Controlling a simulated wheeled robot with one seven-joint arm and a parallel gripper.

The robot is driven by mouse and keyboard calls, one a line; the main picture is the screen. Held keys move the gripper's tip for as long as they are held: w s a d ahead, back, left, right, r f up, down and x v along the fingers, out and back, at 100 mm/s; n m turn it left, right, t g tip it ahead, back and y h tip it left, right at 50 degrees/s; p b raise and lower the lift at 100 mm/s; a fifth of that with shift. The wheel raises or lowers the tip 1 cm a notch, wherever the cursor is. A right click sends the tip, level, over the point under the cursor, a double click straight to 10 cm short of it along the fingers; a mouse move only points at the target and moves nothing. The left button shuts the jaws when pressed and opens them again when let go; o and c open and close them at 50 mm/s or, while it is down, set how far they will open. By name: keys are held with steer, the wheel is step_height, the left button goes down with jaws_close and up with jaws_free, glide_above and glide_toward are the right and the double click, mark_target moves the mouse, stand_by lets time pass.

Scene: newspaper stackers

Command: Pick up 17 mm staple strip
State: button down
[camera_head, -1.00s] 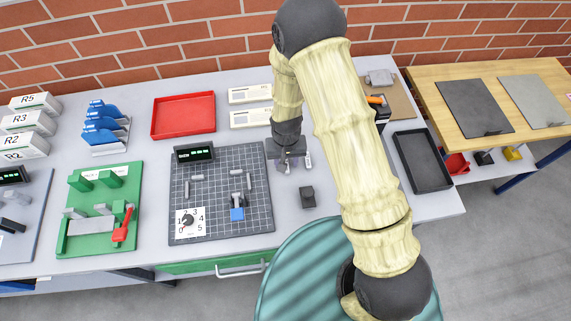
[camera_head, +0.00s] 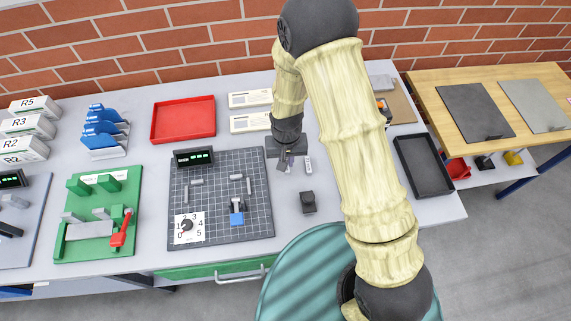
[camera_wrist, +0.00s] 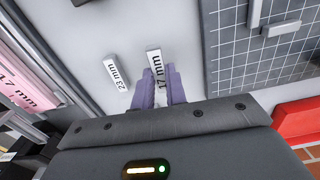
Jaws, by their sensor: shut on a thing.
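The 17 mm staple strip (camera_wrist: 155,62) is a small light bar with a "17 mm" label in the wrist view. My gripper (camera_wrist: 164,88) is shut on it, with a purple-grey finger on each side of its near part. The labelled far end sticks out beyond the fingers. I cannot tell whether it still touches the table. In the head view my gripper (camera_head: 283,163) is low over the table, right of the gridded board, and the strip is hard to make out. A similar 23 mm strip (camera_wrist: 115,73) lies just beside it, apart from the fingers.
The gridded dark board (camera_head: 222,210) with a display and dial is to the left. A black block (camera_head: 308,202) stands in front. A black tray (camera_head: 424,163) is at right and a red tray (camera_head: 184,119) at back left. Pale boxes (camera_head: 250,122) stand behind my gripper.

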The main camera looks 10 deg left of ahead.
step_height(320, 180, up, 7)
steer(key=shift+b, duration=0.6)
